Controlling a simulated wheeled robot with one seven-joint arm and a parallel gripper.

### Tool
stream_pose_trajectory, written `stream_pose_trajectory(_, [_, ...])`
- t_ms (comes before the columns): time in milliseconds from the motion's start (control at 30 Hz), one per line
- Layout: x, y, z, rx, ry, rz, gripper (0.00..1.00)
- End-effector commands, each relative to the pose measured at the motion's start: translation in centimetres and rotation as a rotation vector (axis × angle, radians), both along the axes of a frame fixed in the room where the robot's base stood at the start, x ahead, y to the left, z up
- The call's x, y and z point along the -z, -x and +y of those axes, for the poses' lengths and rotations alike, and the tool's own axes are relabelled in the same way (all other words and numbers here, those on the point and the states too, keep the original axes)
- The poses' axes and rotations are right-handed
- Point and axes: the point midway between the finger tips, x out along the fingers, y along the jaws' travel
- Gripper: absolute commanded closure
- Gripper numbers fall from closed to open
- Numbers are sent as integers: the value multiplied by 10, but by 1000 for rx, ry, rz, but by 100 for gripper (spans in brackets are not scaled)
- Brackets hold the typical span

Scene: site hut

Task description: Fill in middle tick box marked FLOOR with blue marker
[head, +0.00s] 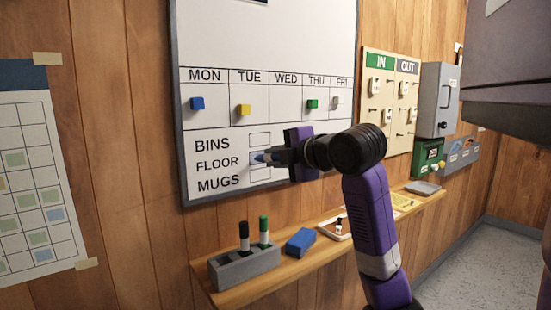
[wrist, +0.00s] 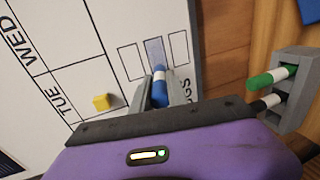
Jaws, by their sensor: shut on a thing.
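My gripper (head: 278,156) is shut on a blue marker, held in front of the whiteboard (head: 215,125). In the wrist view the blue marker (wrist: 160,92) sits between the two grey fingers (wrist: 160,88), with a white band towards the board. The middle tick box (wrist: 153,50), beside the word FLOOR (head: 217,163), shows a pale blue fill. The marker's front end is at that box's lower end; I cannot tell whether it touches the board. The boxes on either side (wrist: 131,62) (wrist: 178,48) look white. My gripper hides part of the box column in the head view.
A shelf (head: 300,265) below the board carries a grey marker holder (head: 245,267) with a black and a green marker, a blue eraser (head: 300,241) and a tray. Coloured magnets (head: 244,110) sit on the board. A key board (head: 390,95) hangs at right.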

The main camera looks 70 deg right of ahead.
Motion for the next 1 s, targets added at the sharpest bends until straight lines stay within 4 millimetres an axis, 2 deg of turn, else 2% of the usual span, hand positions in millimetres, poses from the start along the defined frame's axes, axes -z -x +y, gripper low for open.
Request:
stream_pose_trajectory(367, [0, -6, -4, 0, 0, 0, 100])
stream_pose_trajectory(1000, [0, 1, -11, -1, 0, 0, 100])
